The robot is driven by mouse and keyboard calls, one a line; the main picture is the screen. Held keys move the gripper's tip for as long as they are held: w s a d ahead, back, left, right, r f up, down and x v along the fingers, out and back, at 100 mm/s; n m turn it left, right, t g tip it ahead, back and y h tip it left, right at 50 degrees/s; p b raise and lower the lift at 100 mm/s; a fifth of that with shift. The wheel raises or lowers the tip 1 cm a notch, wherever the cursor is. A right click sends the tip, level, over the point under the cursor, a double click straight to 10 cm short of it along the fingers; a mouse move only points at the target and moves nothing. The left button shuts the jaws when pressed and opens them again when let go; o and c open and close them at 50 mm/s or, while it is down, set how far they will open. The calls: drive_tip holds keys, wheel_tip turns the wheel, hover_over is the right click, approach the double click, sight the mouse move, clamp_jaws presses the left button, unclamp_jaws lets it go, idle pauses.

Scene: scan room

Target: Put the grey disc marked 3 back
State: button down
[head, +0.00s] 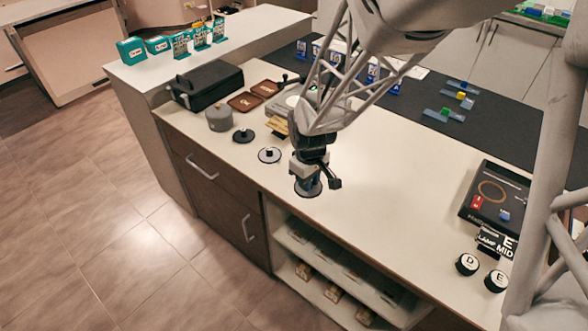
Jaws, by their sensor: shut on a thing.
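My gripper (309,174) points down over the front edge of the white counter, shut on a small grey disc (308,190) with a dark rim. The disc is at or just above the counter top; I cannot tell if it touches. Its marking is too small to read. To the left a pale disc with a dark knob (269,155) lies near the counter's front edge. Behind it is a black disc with a knob (243,135), and then a grey cylinder (219,118). No number is legible on any of them.
A black case (206,85), brown trays (245,102) and wooden pieces (278,125) stand at the back left. A dark tray (480,211) and round pieces marked D (467,264) and E (496,281) are at the right. The counter between (390,190) is clear.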

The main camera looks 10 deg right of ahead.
sight(310, 195)
drive_tip(key=shift+s+f, duration=0.15)
drive_tip(key=shift+s, duration=0.65)
drive_tip(key=shift+s+f, duration=0.15)
drive_tip(key=shift+s, duration=0.6)
drive_tip(key=shift+w, duration=0.15)
drive_tip(key=w+a, duration=0.1)
drive_tip(key=w, duration=0.4)
drive_tip(key=w+f, duration=0.1)
drive_tip(key=w, duration=0.4)
drive_tip(key=w+a, duration=0.1)
drive_tip(key=w, duration=0.4)
drive_tip(key=shift+w+a+f, duration=0.25)
drive_tip(key=shift+a+f, duration=0.05)
drive_tip(key=shift+f, duration=1.7)
drive_tip(key=shift+f, duration=0.15)
drive_tip(key=c, duration=1)
unclamp_jaws()
